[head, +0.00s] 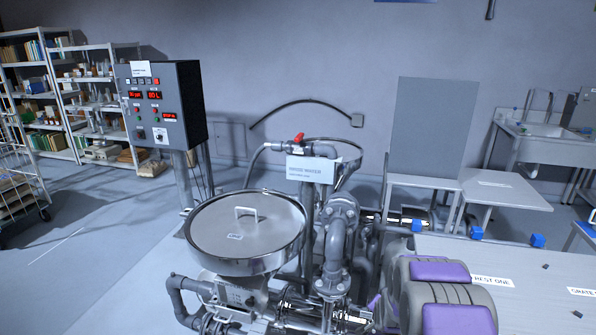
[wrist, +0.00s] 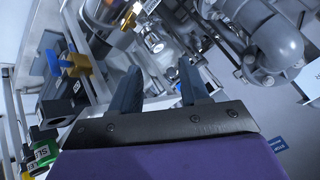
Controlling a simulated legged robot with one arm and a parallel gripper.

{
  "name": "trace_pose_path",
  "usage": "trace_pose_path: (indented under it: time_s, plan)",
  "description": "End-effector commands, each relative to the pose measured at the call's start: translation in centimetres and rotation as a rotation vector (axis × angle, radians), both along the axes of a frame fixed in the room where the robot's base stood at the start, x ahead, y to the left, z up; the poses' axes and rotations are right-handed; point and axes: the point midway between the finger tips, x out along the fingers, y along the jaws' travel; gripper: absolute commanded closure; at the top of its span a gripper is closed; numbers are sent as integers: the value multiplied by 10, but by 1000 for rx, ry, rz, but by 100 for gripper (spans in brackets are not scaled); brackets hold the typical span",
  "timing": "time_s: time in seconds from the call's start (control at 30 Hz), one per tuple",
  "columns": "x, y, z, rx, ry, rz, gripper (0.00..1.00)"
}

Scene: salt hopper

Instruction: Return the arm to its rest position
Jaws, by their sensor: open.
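In the wrist view my gripper (wrist: 157,88) has its two dark fingers apart, with nothing between them. Beyond the fingertips are metal pipe fittings, and a grey pipe elbow (wrist: 275,45) is at the upper right. In the head view, purple and grey padded parts at the lower right look like my own arm. My fingers cannot be made out there. The round steel hopper (head: 247,272) stands at the lower middle with its lid (head: 245,232) on.
Pipes and a valve with a red handle (head: 299,138) stand close right of the hopper. A control box (head: 162,105) is behind left. A grey bench (head: 520,270) is at the right. In the wrist view, a dark box (wrist: 62,97) and green-labelled containers (wrist: 42,155) are at the left.

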Motion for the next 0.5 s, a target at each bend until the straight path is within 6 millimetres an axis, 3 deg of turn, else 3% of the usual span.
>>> trace_pose_path:
  time_s: [0.1,0.37,0.5]
  plan:
    - [-21,12,35,-31,72,53,55]
    - [-91,39,93,-83,263,184,55]
    - [-137,54,122,-102,361,261,55]
